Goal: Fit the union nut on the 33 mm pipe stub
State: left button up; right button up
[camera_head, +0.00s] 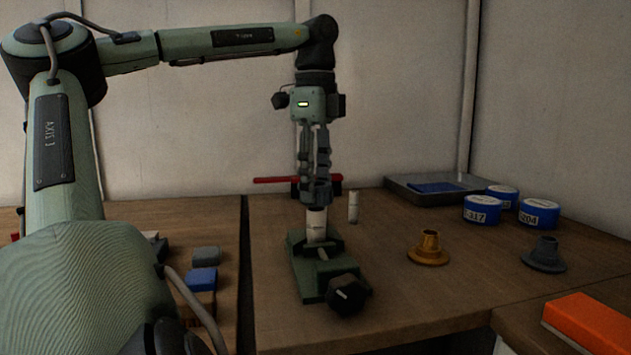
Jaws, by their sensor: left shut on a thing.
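My left gripper (317,203) points straight down, shut on the top of a white pipe stub (316,224). The stub is upright at the jaws of a green vise (308,274) with a black knob. I cannot tell whether it is clamped. Another white stub (353,207) stands upright just behind to the right. A brass-coloured flanged piece (428,250) and a grey flanged piece (544,256) stand on the table to the right; I cannot tell whether either is the union nut. My right gripper is not in view.
A red bar (272,180) shows behind my gripper, its support partly hidden. An orange block (590,322) is front right. Blue and grey blocks (201,279) lie left of the table gap.

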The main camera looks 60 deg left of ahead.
aim_at(315, 209)
pick_arm(q)
jog(key=shift+f, duration=0.1)
dwell(0.6)
jog(key=shift+f+b, duration=2.5)
jog(key=shift+f, duration=0.5)
jog(key=shift+f, duration=0.15)
jog(key=o, duration=1.1)
notch_tip(315, 209, up, 12)
jog(key=shift+r, duration=0.1)
